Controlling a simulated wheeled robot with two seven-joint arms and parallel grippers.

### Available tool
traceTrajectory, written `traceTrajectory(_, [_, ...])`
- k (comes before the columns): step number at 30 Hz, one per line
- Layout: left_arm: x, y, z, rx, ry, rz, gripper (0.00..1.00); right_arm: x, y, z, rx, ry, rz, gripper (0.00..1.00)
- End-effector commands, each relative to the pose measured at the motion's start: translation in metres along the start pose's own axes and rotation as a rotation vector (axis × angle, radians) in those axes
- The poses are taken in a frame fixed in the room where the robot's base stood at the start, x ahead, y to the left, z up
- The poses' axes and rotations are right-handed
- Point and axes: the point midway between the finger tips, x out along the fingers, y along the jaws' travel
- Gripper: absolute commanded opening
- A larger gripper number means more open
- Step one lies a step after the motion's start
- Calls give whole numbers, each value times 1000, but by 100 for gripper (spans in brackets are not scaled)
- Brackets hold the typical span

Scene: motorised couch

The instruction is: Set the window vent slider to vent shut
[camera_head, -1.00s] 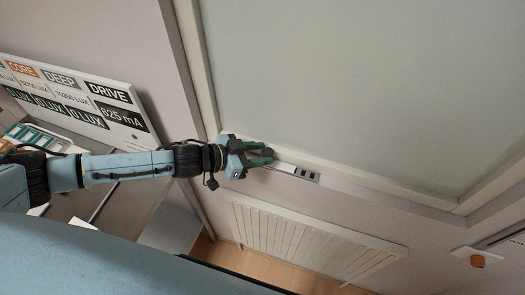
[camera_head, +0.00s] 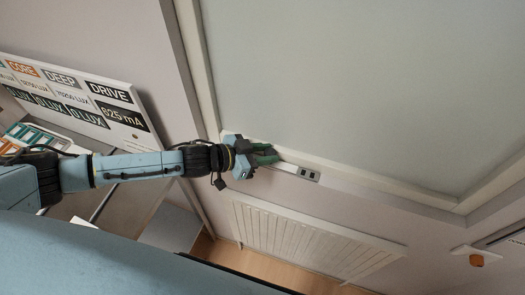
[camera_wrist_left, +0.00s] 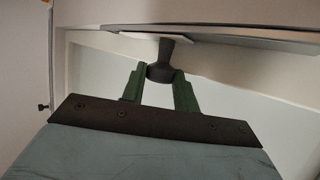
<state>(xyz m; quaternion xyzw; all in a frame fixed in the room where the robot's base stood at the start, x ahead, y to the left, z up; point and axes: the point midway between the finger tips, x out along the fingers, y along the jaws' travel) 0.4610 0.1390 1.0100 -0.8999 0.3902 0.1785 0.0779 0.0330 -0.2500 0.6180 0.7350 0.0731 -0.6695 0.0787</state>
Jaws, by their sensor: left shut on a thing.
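The vent slider is a pale strip (camera_head: 292,168) on the lower window frame, with small dark slots (camera_head: 309,175) at its right end. My left gripper (camera_head: 266,155), with green fingers, is at the strip's left part. In the left wrist view, a dark rounded knob (camera_wrist_left: 160,70) hangs from a light plate (camera_wrist_left: 150,37) and sits between the two green fingers (camera_wrist_left: 159,82). The left gripper is shut on this knob. In the head view the fingers hide most of the knob. My right gripper is not in view.
The large frosted window pane (camera_head: 340,80) fills the upper right. A white ribbed radiator (camera_head: 300,238) is below the frame. A sign board with light-level labels (camera_head: 80,92) is at left. An orange knob on a white plate (camera_head: 476,260) is at lower right.

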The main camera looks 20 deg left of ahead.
Motion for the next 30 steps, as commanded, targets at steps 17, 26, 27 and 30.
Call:
traceTrajectory(17, [40, 45, -17, -2, 1, 4, 0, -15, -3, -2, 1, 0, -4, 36])
traceTrajectory(26, [40, 45, -17, -2, 2, 4, 39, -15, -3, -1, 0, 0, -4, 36])
traceTrajectory(27, [40, 45, -17, -2, 2, 4, 39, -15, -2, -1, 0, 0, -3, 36])
traceTrajectory(30, [39, 44, -16, -1, 1, 3, 39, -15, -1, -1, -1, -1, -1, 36])
